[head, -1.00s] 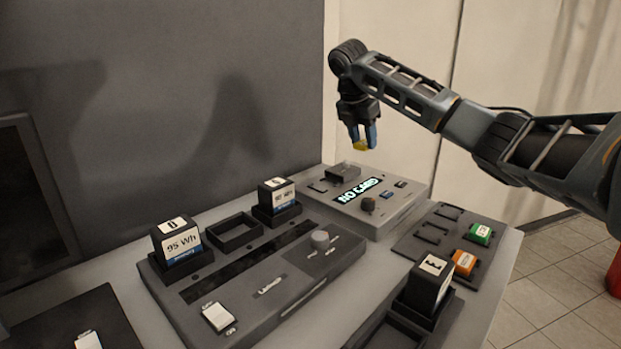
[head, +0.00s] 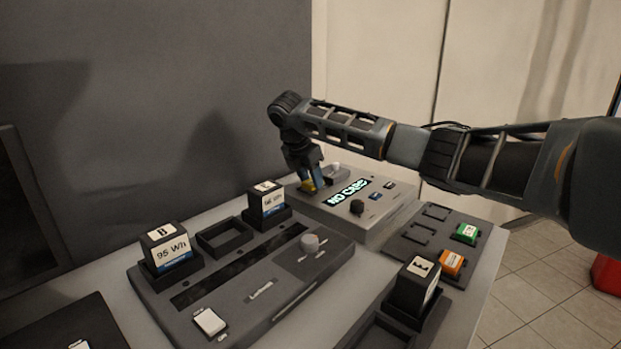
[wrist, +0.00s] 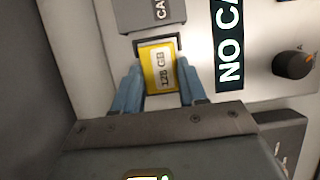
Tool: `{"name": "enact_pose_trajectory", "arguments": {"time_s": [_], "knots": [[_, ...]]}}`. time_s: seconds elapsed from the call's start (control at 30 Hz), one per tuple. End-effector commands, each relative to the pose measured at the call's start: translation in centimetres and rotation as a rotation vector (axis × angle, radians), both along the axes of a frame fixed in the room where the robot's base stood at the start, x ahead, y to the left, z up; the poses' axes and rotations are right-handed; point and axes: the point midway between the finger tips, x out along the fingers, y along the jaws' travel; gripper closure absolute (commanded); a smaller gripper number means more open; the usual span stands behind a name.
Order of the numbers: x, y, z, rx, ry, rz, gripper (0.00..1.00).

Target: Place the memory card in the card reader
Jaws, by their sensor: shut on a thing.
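The yellow memory card (wrist: 156,57) has a pale label reading 128 GB in the wrist view. My gripper (wrist: 160,82) is shut on it, with one blue finger on each side. The card's far end is at a dark-edged slot (wrist: 176,44) on the card reader; I cannot tell how deep it sits. In the head view my gripper (head: 312,180) points down over the left part of the grey card reader (head: 335,222), and only a bit of yellow card shows. The reader's lit display (head: 347,192) reads NO CARD.
A dark rack (head: 410,236) right of the reader holds a green card (head: 466,233) and an orange card (head: 451,263). A battery charger (head: 270,310) with two labelled batteries stands in front. A dark wall rises behind the reader.

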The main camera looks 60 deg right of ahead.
Motion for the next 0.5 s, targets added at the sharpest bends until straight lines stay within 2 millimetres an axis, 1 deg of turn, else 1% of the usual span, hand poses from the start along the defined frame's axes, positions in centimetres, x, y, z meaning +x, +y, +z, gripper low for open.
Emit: {"name": "enact_pose_trajectory", "arguments": {"time_s": [0.07,0.4,0.43,0.5], "knots": [[-0.04,-0.03,-0.47,-0.001,0.0,-0.001,0.89],[-0.03,-0.03,-0.76,0.0,0.0,-0.001,0.89],[-0.03,-0.04,-0.72,0.0,0.0,-0.001,0.56],[-0.02,-0.04,-0.71,-0.001,0.0,-0.001,0.49]]}}
